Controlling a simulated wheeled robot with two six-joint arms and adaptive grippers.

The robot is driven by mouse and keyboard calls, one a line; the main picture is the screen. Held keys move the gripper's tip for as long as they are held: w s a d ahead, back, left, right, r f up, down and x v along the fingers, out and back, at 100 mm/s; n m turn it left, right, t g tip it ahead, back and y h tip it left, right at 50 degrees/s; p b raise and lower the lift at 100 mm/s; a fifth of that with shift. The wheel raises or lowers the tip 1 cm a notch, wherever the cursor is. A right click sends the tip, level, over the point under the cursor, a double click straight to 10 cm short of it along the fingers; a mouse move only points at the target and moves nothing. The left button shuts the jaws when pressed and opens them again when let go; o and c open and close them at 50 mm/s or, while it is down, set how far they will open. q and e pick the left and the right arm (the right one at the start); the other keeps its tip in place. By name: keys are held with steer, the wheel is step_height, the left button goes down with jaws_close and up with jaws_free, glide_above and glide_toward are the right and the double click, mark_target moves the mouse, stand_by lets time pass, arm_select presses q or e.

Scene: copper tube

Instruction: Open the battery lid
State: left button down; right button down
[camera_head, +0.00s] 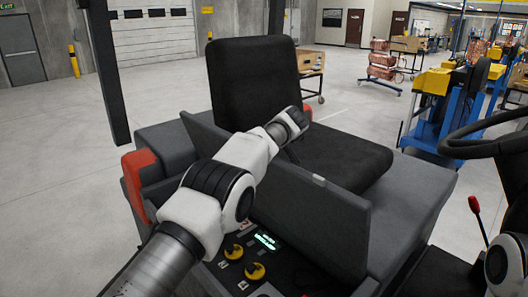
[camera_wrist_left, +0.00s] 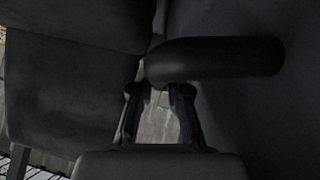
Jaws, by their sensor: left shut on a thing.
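A dark grey panel (camera_head: 320,220), which may be the battery lid or part of it, stands slanted beside the black seat (camera_head: 255,85). I cannot tell how far it is open. In the left wrist view, the left gripper (camera_wrist_left: 168,92) is shut on the near left end of a black rounded bar (camera_wrist_left: 225,58) that looks like a handle. Dark surfaces lie on both sides of it. My right gripper is out of view.
A control panel with yellow knobs (camera_head: 256,271) and a lit display (camera_head: 265,240) lies below my left arm. A black steering wheel (camera_head: 490,140) and a red-topped lever (camera_head: 474,206) are at the right. A dark post (camera_head: 108,75) stands at the left. Open floor (camera_head: 60,170) lies beyond.

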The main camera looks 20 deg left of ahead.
arm_select(q)
steer(key=shift+a+r, duration=0.25)
steer(key=shift+a, duration=0.1)
